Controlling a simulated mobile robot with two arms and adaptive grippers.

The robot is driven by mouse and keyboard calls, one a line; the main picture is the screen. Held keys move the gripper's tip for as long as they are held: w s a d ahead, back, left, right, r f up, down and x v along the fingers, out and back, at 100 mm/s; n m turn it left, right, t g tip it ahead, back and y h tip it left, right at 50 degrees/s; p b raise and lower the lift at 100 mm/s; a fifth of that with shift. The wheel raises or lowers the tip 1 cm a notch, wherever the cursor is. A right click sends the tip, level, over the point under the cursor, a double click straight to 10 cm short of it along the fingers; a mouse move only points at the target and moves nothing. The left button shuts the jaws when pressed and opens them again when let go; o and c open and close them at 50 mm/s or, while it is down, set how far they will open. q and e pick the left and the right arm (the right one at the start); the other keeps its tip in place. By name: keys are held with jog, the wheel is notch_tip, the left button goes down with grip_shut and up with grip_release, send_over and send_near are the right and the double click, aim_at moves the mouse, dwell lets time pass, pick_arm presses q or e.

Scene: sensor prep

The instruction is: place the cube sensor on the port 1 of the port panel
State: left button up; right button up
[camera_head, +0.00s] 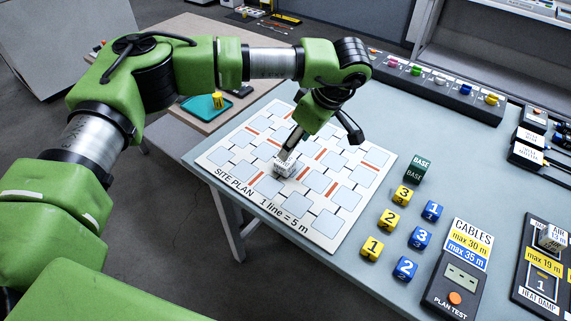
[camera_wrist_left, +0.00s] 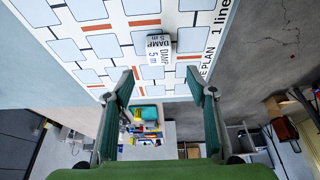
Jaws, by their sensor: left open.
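A small white cube (camera_head: 285,164) lies on the site plan board (camera_head: 230,175); it shows in the left wrist view (camera_wrist_left: 159,48), lettered "DAMP 5 m". My left gripper (camera_head: 288,150) points down just over it. In the left wrist view my left gripper (camera_wrist_left: 163,84) is open, with nothing between its fingers, and the cube appears beyond the fingertips. A dark panel (camera_head: 541,285) at the right edge carries a "1", "max 19 m" and "HEAT DAMP"; it is partly cut off. A grey lettered cube (camera_head: 553,237) is on its upper part. My right gripper is not in view.
Yellow cubes (camera_head: 372,248), blue cubes (camera_head: 405,268) and a green BASE cube (camera_head: 417,168) stand between the board and the plan test device (camera_head: 456,294). A long dark strip with coloured pieces (camera_head: 440,85) lies at the back. A teal tray (camera_head: 206,106) is on the wooden table.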

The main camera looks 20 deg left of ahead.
aim_at(290, 163)
pick_arm(q)
jog(key=x, duration=0.4)
jog(key=shift+w+a+f, duration=0.1)
jog(key=shift+w+f, duration=0.05)
jog(key=shift+f, duration=0.2)
jog(key=p+x, duration=0.2)
jog(key=x, duration=0.3)
jog(key=shift+f, duration=0.15)
jog(key=c, duration=1.3)
